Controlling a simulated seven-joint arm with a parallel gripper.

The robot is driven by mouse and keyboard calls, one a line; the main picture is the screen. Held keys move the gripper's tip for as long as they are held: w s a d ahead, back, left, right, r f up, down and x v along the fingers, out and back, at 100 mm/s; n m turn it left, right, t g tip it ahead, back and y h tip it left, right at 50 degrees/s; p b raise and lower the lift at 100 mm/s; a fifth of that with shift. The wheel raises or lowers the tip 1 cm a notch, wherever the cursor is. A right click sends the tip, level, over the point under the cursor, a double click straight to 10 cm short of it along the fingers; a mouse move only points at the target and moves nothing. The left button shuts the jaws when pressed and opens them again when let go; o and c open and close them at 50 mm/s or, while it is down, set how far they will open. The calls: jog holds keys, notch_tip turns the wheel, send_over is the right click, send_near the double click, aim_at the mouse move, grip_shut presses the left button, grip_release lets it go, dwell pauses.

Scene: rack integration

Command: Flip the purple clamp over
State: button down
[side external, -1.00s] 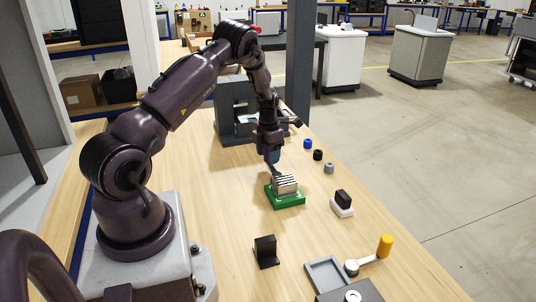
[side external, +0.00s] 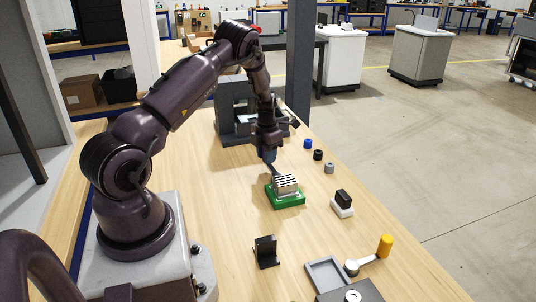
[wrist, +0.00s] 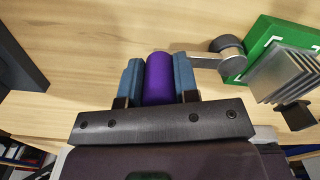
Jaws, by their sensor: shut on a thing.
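The purple clamp shows in the wrist view as a purple cylindrical handle (wrist: 159,80) between my gripper's two blue fingers (wrist: 158,72). A grey metal bar (wrist: 206,62) runs from behind the right finger to a dark round end beside the green base. My gripper is shut on the handle. In the side view my gripper (side external: 268,156) points down just behind the green base (side external: 287,201), which carries a finned silver heatsink (side external: 286,184). The handle is mostly hidden there; the dark bar (side external: 278,172) shows at the heatsink's back left.
A grey machine block (side external: 236,120) stands behind my gripper. A black block on a white base (side external: 342,203), a black bracket (side external: 265,251), a grey tray (side external: 327,274) and a yellow-handled clamp (side external: 385,245) stand nearer.

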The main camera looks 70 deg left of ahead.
jog(key=s+n, duration=0.2)
jog(key=n, duration=0.1)
jog(key=shift+d, duration=0.25)
jog(key=s+n, duration=0.1)
jog(key=s+d+n, duration=0.1)
jog(key=n, duration=0.1)
jog(key=shift+s+d+n, duration=0.1)
jog(key=shift+n, duration=0.2)
jog(key=s+d+n, duration=0.1)
jog(key=n, duration=0.2)
jog(key=shift+s+d+n, duration=0.3)
jog(key=shift+s+d, duration=0.05)
jog(key=shift+s+d+n, duration=0.3)
jog(key=shift+d+n, duration=0.25)
jog(key=shift+n, duration=0.35)
jog(key=shift+s+d+n, duration=0.25)
jog(key=shift+d+n, duration=0.3)
jog(key=shift+n, duration=0.35)
jog(key=c, duration=0.9)
grip_release()
jog(key=shift+o, duration=0.2)
jog(key=shift+r, duration=0.1)
